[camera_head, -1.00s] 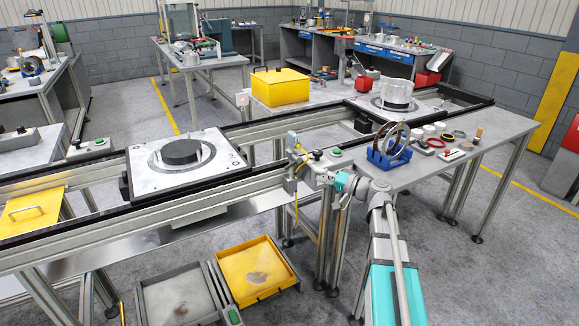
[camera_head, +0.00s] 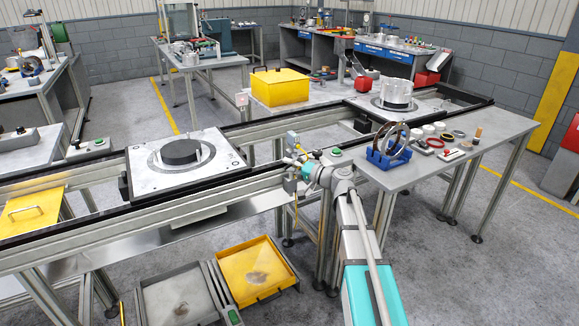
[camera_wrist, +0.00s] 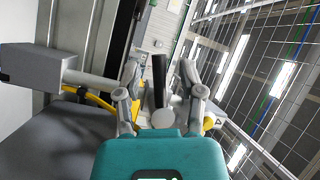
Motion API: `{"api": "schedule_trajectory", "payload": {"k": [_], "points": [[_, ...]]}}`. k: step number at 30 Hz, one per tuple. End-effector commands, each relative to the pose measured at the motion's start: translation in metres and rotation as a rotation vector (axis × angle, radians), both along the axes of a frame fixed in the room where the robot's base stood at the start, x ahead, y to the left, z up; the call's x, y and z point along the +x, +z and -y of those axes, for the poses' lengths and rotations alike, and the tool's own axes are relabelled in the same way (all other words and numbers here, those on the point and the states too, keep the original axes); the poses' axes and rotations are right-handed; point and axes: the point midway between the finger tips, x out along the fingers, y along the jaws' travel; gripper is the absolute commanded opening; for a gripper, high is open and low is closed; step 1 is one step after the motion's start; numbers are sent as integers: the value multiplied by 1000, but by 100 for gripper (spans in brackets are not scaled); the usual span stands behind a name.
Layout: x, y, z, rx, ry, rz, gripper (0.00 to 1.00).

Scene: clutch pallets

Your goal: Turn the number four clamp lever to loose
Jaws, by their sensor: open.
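In the wrist view my gripper (camera_wrist: 160,75) is open, with one finger on each side of a dark upright bar (camera_wrist: 159,72) that looks like a lever. A pale round knob or hub (camera_wrist: 163,118) shows below the bar. I cannot tell whether the fingers touch it, and I can read no number on it. In the head view my gripper (camera_head: 290,158) is small, at the front rail of the conveyor, beside a small grey fitting (camera_head: 292,139). Its fingers are hard to make out there.
The conveyor (camera_head: 80,208) carries a pallet (camera_head: 150,180) with a black disc; another pallet at the right bears a silver drum (camera_head: 397,92). A grey bench (camera_head: 490,130) holds a blue rack (camera_head: 388,157) and small parts. Yellow (camera_head: 262,290) and grey (camera_head: 155,295) trays lie low in front.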

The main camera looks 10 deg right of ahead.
Motion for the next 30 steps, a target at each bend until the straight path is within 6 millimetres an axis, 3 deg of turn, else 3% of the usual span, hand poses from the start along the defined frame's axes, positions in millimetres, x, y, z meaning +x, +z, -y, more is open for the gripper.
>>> {"api": "schedule_trajectory", "payload": {"k": [8, 17, 30], "points": [[0, 0, -1, 0, 0, 0, 51], [0, 0, -1, 0, 0, 0, 0], [0, 1, -2, 88, 1, -27, 0]]}}
